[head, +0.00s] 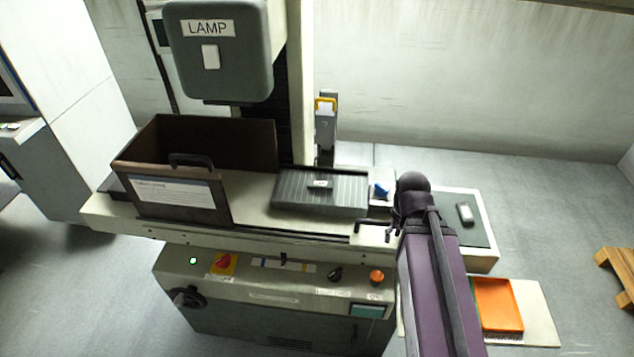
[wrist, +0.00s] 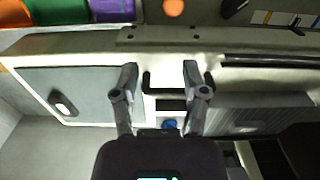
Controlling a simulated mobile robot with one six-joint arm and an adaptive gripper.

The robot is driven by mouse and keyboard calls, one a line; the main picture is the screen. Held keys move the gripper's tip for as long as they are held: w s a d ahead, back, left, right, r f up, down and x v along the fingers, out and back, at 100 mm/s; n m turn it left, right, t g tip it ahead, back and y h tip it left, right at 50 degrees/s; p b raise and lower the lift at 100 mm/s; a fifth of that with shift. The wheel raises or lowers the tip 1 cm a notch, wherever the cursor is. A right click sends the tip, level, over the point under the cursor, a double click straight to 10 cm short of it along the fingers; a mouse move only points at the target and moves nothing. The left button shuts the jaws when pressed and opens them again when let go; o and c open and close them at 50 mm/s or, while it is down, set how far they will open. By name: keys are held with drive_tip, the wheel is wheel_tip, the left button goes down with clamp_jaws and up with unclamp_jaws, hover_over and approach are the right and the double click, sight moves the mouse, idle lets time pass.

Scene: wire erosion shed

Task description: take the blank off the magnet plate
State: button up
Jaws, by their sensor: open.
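The magnet plate (head: 340,199) is a dark grey ribbed block on the machine's table. The blank (head: 320,184) looks like a small dark piece with a pale mark, lying on top of the plate. The plate also shows at the right of the wrist view (wrist: 275,105). A black bent handle (head: 372,224) is at the table's front, right of the plate. My gripper (wrist: 160,70) is open and empty, its fingers reaching over the pale ledge near this handle (wrist: 180,90). Contact with the handle cannot be told.
A dark brown open box (head: 140,205) stands left of the plate. A blue item (head: 381,190) sits right of it. A grey pad with a small pale piece (head: 465,213) lies further right. An orange tray (head: 497,303) is at lower right. The lamp head (head: 222,75) hangs above.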

drive_tip(key=shift+d, duration=0.3)
